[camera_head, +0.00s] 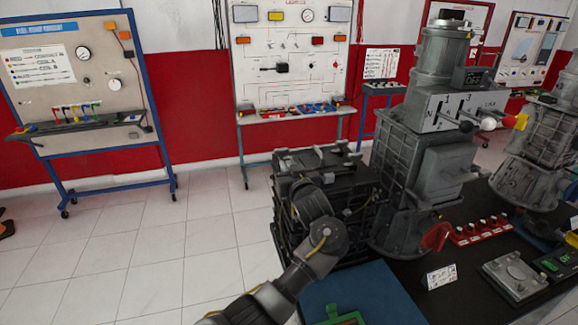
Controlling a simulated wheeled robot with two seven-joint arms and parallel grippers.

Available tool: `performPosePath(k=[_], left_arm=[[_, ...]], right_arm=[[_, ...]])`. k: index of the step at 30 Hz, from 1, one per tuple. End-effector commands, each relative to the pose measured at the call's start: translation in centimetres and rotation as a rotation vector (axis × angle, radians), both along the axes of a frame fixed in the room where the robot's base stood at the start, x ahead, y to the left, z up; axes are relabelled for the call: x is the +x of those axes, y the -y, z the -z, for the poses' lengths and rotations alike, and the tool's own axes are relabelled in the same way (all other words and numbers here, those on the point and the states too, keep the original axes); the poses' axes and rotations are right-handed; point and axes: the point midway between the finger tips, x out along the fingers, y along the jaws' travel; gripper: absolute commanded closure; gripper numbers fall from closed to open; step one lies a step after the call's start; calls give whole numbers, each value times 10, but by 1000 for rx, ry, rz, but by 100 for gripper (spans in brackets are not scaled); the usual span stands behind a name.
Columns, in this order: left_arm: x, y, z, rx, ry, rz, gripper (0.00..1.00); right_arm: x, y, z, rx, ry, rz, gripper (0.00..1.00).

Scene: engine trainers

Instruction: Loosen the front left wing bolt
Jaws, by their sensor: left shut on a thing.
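A dark ribbed engine unit (362,219) stands on the black table at the centre, with small grey fittings along its top. My left gripper (304,190) reaches up from the bottom of the view to the unit's front left top corner. It is shut on the front left wing bolt, which the gripper itself hides. How far the bolt is turned cannot be seen. A small pale wing-like fitting (347,212) shows just right of my gripper. My right gripper is not in view.
A tall grey gearbox trainer (428,160) with a lever panel stands close right of the unit. A blue mat (385,297), a white card (440,277) and a row of red switches (480,231) lie on the table. Open tiled floor (140,262) is at left, with display boards behind.

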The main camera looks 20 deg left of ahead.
Motion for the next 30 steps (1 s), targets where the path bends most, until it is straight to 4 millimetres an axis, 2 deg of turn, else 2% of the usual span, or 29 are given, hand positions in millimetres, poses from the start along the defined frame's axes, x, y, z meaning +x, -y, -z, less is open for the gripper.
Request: performPosePath(k=[8,9,14,23,30], left_arm=[[0,-1,-3,1,7,-1,100],[0,-1,-3,1,8,-1,84],[0,-1,-2,0,6,-1,64],[0,-1,-1,0,4,3,64],[0,-3,3,3,6,119,64]], right_arm=[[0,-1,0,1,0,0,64],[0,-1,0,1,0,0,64],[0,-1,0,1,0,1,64],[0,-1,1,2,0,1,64],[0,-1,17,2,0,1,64]])
